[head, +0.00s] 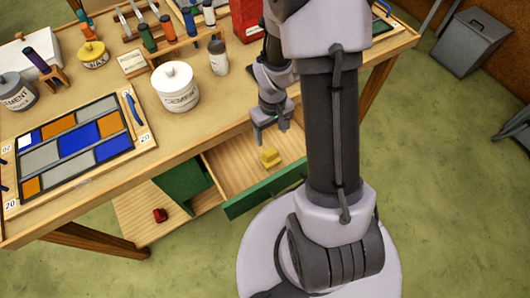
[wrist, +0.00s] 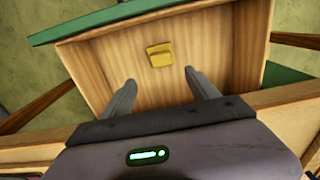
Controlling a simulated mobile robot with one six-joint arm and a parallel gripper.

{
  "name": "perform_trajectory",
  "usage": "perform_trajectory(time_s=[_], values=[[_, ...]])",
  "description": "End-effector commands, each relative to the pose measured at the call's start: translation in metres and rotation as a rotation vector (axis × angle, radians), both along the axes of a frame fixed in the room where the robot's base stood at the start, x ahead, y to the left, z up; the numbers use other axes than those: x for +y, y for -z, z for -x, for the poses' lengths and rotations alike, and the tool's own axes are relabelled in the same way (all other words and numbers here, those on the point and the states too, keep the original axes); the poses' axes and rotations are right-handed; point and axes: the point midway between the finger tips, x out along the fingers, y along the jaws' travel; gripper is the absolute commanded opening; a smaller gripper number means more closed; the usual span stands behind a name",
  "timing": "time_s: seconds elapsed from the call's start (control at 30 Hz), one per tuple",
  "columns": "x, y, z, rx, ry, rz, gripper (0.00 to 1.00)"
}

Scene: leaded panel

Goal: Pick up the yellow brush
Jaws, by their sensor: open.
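The yellow brush (head: 270,158) is a small yellow block-like thing lying on the bottom of an open wooden drawer (head: 232,180) with a green front. In the wrist view the yellow brush (wrist: 160,55) lies near the drawer's green front, ahead of my fingertips and between their lines. My gripper (head: 268,136) is open and empty, above the drawer and apart from the brush. In the wrist view my gripper (wrist: 158,80) shows two spread fingers with bare drawer bottom between them.
The workbench (head: 240,135) edge is close behind my gripper. On it stand a white cement pot (head: 176,88), several bottles and a leaded panel (head: 72,145). A red object (head: 160,215) lies on the lower shelf. The rest of the drawer looks empty.

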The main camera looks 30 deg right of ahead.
Motion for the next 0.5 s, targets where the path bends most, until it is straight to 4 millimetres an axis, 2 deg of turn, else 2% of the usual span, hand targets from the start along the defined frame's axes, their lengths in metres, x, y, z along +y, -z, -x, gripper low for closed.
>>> perform_trajectory(time_s=[0.03,0.13,0.23,0.37,0.5], values=[[0.000,0.023,0.001,0.003,0.000,-0.001,0.69],[0.000,0.050,0.001,0.003,0.000,-0.001,0.69],[0.000,0.065,0.000,0.001,0.001,0.000,0.69],[0.000,0.074,0.000,-0.001,0.001,0.000,0.69],[0.002,0.098,0.003,0.001,0.000,0.000,0.69]])
